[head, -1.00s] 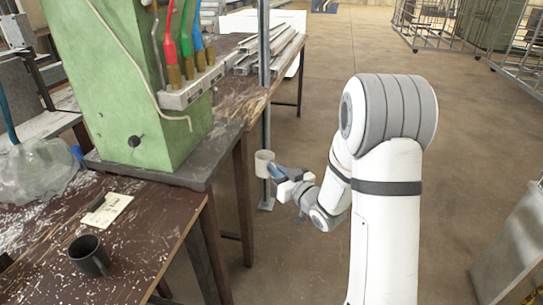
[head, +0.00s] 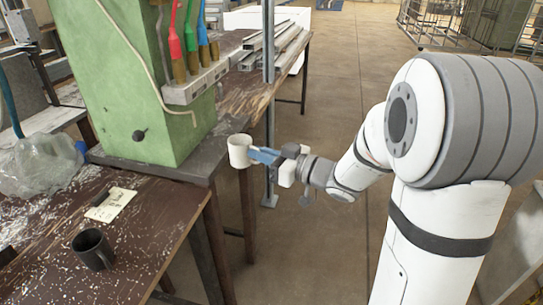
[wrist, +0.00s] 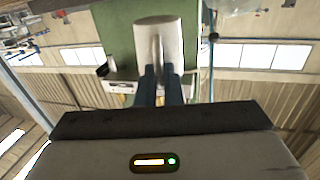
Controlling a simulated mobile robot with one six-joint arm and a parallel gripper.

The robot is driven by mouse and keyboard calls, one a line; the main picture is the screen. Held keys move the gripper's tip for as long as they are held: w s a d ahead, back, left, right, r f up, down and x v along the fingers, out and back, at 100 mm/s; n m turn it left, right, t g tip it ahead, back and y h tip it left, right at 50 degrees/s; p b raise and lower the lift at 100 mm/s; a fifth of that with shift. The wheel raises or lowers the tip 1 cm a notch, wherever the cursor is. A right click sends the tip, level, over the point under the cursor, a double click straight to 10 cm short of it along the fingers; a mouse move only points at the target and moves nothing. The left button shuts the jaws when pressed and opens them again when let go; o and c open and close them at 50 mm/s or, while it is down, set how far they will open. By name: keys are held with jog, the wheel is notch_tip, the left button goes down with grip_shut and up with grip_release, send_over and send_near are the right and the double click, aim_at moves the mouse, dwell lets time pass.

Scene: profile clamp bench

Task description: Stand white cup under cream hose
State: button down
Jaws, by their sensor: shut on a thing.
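The white cup (head: 239,151) hangs in the air by the right edge of the green machine's dark base, held by my gripper (head: 263,156). My gripper's blue fingers are shut on it from the right. The cup looks about upright in the head view. In the wrist view the white cup (wrist: 158,40) sits between the fingertips (wrist: 158,80), with the green machine behind it. The cream hose (head: 137,50) runs down the front of the green machine (head: 115,85) and bends right, its end by the metal bracket. The cup is right of and lower than that end.
A dark mug (head: 92,248) and a paper note (head: 110,206) lie on the brown bench (head: 150,235). A clear plastic bag (head: 38,165) is at left. A metal post (head: 269,100) stands behind the gripper. Coloured hoses (head: 190,35) hang over the metal bracket (head: 197,84).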

aim_at(245, 156)
jog(key=shift+w+a+f+b, duration=0.2)
jog(key=shift+w+a+b, duration=0.05)
jog(key=shift+a, duration=0.5)
jog(key=shift+w+a+f+b, duration=0.15)
jog(key=shift+w+a+b, duration=0.15)
jog(key=shift+a, duration=0.45)
jog(key=shift+w+a+f+b, duration=0.2)
jog(key=shift+w+a, duration=0.05)
jog(key=shift+a, duration=0.5)
jog(key=w+a, duration=0.2)
jog(key=a, duration=0.4)
jog(key=shift+w+a+f+b, duration=0.2)
jog(key=shift+w+a+b, duration=0.1)
jog(key=shift+b, duration=0.1)
jog(key=shift+d, duration=0.15)
jog(key=shift+f, duration=0.35)
jog(key=c, duration=1.5)
grip_release()
jog(key=shift+v, duration=4.95)
